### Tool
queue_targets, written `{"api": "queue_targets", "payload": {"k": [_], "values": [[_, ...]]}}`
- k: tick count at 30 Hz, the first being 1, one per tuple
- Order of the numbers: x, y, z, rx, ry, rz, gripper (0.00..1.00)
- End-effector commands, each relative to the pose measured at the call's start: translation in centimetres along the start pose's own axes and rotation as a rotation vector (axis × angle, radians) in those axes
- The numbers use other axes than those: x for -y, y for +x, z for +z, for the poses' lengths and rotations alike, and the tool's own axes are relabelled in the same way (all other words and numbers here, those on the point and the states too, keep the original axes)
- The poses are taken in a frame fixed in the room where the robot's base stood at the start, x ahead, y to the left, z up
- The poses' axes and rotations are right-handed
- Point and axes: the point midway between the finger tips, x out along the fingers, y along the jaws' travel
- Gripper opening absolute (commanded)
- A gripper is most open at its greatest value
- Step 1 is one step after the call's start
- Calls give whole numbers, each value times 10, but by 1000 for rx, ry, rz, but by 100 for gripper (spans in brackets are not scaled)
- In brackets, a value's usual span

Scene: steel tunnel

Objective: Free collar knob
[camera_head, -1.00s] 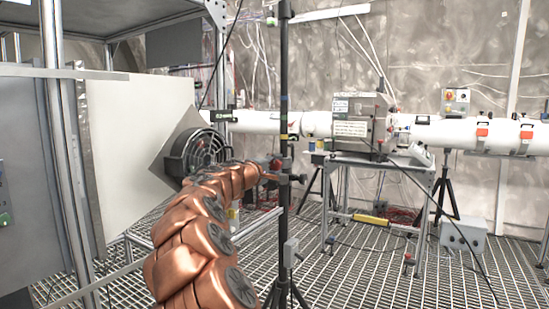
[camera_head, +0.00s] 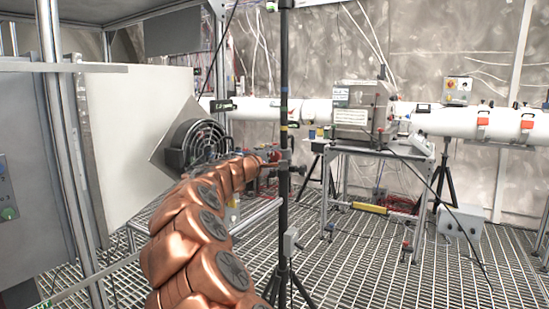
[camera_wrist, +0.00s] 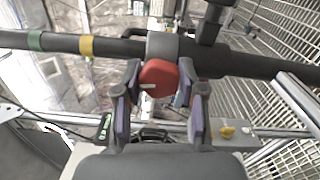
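The collar knob (camera_wrist: 158,78) is red with a pale slot or mark and sits on a grey collar (camera_wrist: 162,45) around a black pole. In the wrist view the pole (camera_wrist: 60,42) runs across the picture and carries a green and a yellow band. My gripper (camera_wrist: 160,82) is open, with one finger on each side of the knob; the left fingertip is very close to it. I cannot tell whether either finger touches it. In the head view the pole (camera_head: 284,100) stands upright on a tripod, and my gripper (camera_head: 268,165) is at its collar, small and partly hidden.
A round black fan (camera_head: 203,140) on a pale panel is behind my arm. A grey box on a metal table (camera_head: 350,112) and a white pipe (camera_head: 440,123) stand farther back. A cable hangs at the right. The grating floor (camera_head: 350,260) is open right of the tripod.

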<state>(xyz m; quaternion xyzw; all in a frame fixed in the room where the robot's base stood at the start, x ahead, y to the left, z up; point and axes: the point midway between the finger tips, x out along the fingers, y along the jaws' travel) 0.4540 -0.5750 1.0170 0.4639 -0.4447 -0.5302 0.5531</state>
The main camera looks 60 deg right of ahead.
Motion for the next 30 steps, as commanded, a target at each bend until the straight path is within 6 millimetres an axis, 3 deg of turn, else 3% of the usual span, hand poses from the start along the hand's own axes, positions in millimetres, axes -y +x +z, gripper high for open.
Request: {"api": "queue_targets", "payload": {"k": [6, 17, 23, 30], "values": [[0, 0, 0, 0, 0, 0, 65], [0, -3, 0, -1, 0, 0, 65], [0, -22, -2, -2, -2, 1, 65], [-1, -62, -1, -2, 0, 2, 65]]}}
